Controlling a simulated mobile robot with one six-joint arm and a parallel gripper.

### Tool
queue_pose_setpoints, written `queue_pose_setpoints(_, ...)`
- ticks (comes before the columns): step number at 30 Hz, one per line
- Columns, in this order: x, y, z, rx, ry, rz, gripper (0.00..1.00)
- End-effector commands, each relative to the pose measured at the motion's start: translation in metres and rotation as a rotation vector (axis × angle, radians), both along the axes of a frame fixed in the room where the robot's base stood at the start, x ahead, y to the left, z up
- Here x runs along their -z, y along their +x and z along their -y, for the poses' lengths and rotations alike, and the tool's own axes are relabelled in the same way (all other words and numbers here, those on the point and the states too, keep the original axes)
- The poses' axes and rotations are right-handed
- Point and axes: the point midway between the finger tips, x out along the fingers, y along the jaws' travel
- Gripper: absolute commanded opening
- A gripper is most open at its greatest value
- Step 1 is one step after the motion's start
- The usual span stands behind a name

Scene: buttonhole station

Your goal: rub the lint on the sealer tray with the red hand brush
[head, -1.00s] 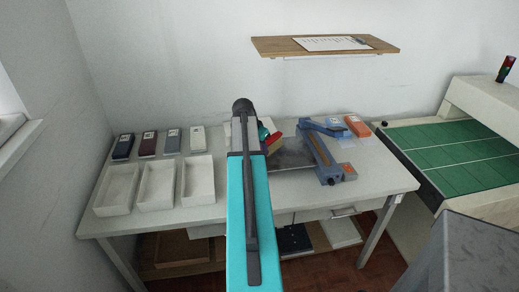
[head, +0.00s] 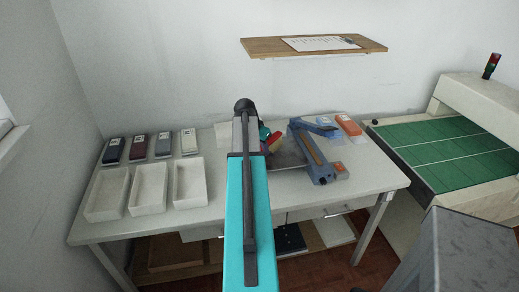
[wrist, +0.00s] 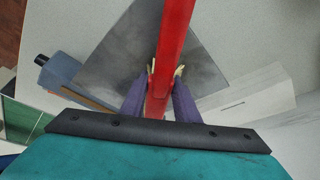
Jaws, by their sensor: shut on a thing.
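My gripper (wrist: 165,72) is shut on the red hand brush (wrist: 168,45), whose long red body runs up between the fingers in the wrist view. In the head view only a bit of red brush (head: 274,141) shows beside my arm, which hides most of it. The sealer tray is a dark grey plate (wrist: 115,58), below and around the brush in the wrist view; it also shows right of my arm in the head view (head: 290,157). I cannot tell whether the brush touches it. No lint can be made out. The blue sealer (head: 317,160) stands right of the tray.
Several white open bins (head: 148,188) and several small boxes (head: 163,146) stand on the table's left. An orange box (head: 348,124) is at the back right. A wooden shelf (head: 270,47) hangs above. A green-topped machine (head: 430,145) stands at the right.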

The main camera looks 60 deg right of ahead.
Motion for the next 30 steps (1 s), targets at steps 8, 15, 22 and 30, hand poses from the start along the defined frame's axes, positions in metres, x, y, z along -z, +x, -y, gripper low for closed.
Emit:
queue_pose_setpoints(8, 0.001, -0.004, 0.002, 0.002, 0.001, -0.001, 0.07)
queue_pose_setpoints(15, -0.001, -0.014, 0.011, 0.002, 0.0, -0.001, 0.07)
queue_pose_setpoints(22, -0.002, -0.023, 0.019, 0.001, 0.0, 0.0, 0.07)
queue_pose_setpoints(30, -0.003, -0.029, 0.024, 0.0, -0.001, 0.001, 0.07)
